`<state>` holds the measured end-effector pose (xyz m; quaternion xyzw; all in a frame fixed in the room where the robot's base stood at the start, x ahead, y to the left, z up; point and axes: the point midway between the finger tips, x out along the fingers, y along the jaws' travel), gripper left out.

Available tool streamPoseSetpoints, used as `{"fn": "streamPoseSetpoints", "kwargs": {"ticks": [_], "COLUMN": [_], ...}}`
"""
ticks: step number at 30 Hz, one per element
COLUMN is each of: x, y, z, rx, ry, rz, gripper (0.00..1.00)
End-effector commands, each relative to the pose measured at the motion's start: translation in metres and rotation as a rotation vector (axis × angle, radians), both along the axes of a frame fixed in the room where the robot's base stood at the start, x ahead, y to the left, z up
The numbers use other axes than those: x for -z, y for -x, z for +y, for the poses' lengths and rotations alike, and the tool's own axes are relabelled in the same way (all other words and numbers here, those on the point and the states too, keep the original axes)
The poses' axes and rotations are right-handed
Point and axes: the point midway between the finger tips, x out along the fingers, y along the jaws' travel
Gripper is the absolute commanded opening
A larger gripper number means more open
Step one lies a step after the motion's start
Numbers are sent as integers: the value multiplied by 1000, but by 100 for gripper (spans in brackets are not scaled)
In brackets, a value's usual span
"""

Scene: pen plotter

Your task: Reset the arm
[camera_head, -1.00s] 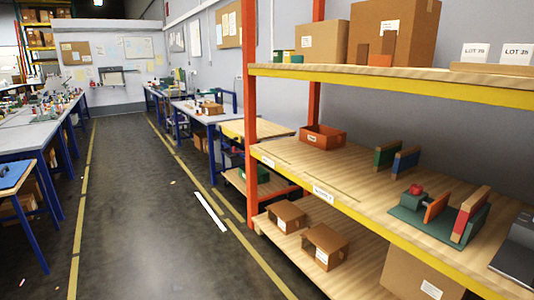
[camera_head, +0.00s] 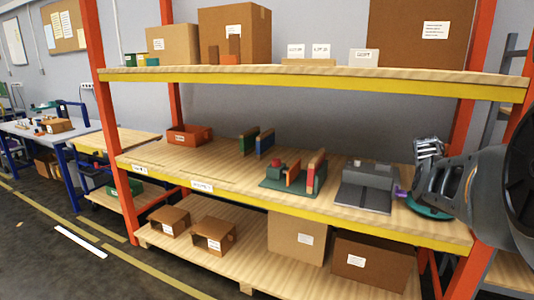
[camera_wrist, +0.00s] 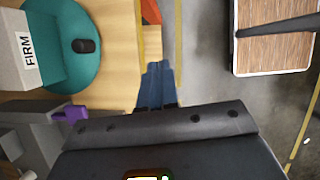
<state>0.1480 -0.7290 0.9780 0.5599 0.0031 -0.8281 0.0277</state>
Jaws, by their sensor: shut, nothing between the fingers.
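My gripper (camera_wrist: 157,88) shows in the wrist view with its two blue-grey fingers together and nothing between them. The fingertips appear over the edge of the wooden shelf, next to the floor strip. In the head view my arm comes in from the right, in front of the middle shelf's right end; I cannot make out the fingertips there. Close to the arm are a grey machine (camera_head: 368,188) with a purple knob (camera_head: 401,192) and a teal round base (camera_head: 428,208). The wrist view shows the purple knob (camera_wrist: 70,114) left of the fingers and the teal base (camera_wrist: 66,45) further up.
The rack has orange posts (camera_head: 109,130) and yellow-edged shelves. A green fixture (camera_head: 290,185) and an orange bin (camera_head: 189,135) stand on the middle shelf. A block marked FIRM (camera_wrist: 18,50) is by the teal base. Floor (camera_head: 40,235) is open at left.

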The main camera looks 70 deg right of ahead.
Motion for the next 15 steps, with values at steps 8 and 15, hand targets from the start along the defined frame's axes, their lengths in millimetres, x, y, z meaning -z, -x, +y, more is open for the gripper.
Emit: {"fn": "streamPoseSetpoints", "kwargs": {"ticks": [8, 15], "x": [39, 93], "y": [-43, -106], "z": [2, 14], "rx": [-19, -45], "ry": [59, 151], "rz": [-5, -24], "gripper": [0, 0]}}
